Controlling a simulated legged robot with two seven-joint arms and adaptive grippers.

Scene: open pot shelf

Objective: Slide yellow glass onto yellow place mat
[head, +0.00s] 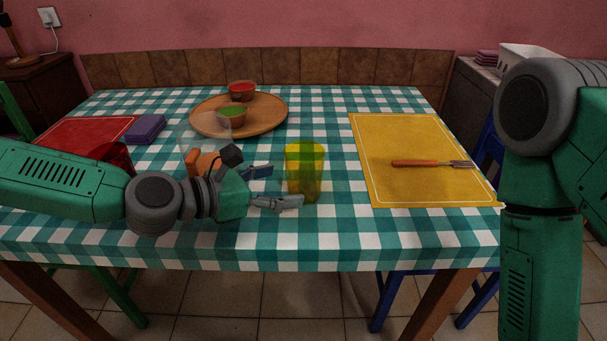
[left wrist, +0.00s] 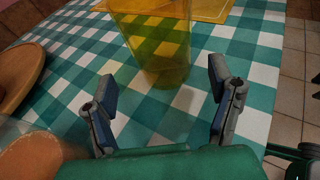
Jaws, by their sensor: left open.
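The yellow glass (head: 306,172) is see-through and stands upright on the checked tablecloth, left of the yellow place mat (head: 392,190). Bare cloth lies between glass and mat. My left gripper (head: 282,187) is open, just left of the glass, its fingers pointing toward it. In the left wrist view the glass (left wrist: 158,45) stands ahead of the open fingers (left wrist: 165,95), beyond their tips and apart from them. The mat's edge (left wrist: 212,10) shows behind the glass. My right gripper is not in view; only green and grey parts of my right arm show.
A fork with an orange handle (head: 415,163) lies on the yellow mat. A round wooden tray (head: 262,127) holds a red bowl (head: 242,91) and a green-filled bowl (head: 231,114). A red mat (head: 85,129) and purple cloth (head: 146,129) lie left. A clear glass stands behind my left arm.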

